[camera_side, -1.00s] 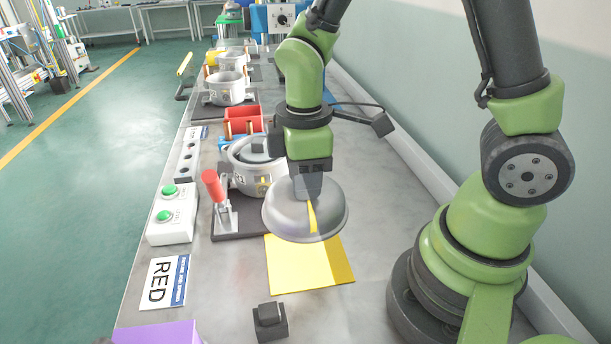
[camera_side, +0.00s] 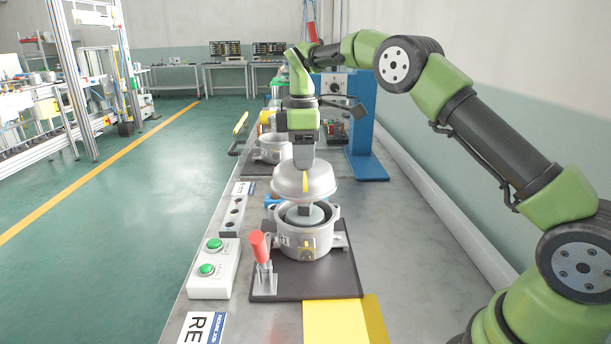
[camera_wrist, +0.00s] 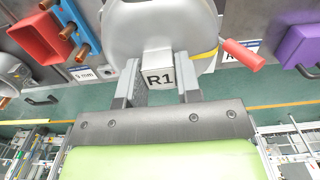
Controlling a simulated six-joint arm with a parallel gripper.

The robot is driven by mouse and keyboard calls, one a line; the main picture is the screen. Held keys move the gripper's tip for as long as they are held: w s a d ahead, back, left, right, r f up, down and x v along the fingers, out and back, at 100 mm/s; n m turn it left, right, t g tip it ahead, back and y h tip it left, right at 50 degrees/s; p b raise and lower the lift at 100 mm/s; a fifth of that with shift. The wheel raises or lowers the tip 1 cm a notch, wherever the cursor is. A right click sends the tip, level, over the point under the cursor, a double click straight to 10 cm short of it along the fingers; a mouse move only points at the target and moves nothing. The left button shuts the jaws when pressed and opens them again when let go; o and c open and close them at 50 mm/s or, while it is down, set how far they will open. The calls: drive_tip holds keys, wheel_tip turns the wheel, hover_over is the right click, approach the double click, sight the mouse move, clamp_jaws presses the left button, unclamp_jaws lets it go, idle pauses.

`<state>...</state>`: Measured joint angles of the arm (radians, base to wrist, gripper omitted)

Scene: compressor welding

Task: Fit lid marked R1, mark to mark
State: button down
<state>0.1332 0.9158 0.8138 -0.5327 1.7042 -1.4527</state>
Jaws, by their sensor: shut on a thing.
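My gripper (camera_side: 303,155) is shut on the knob of the domed grey lid (camera_side: 290,182) and holds it above the open pot (camera_side: 290,242). The lid is apart from the rim and looks roughly level. In the wrist view the knob (camera_wrist: 159,76) reads R1 between the fingers (camera_wrist: 160,88), and the lid (camera_wrist: 150,28) hides the pot. A rounded grey piece (camera_side: 302,213) shows inside the pot.
The pot stands on a dark base plate (camera_side: 335,285) with a red-handled clamp (camera_side: 259,248) at its front left. A green-button box (camera_side: 213,270) is to the left. Another pot (camera_side: 272,150) and a blue stand (camera_side: 365,140) are behind.

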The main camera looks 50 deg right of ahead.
drive_tip(key=shift+w+d+r, duration=0.4)
drive_tip(key=shift+d, duration=0.2)
drive_tip(key=shift+f, duration=0.1)
drive_tip(key=shift+f, duration=2.9)
drive_tip(key=shift+f, duration=0.25)
drive_tip(key=shift+f, duration=0.6)
drive_tip(key=c, duration=0.7)
unclamp_jaws()
drive_tip(key=shift+f, duration=0.1)
drive_tip(key=shift+c, duration=0.2)
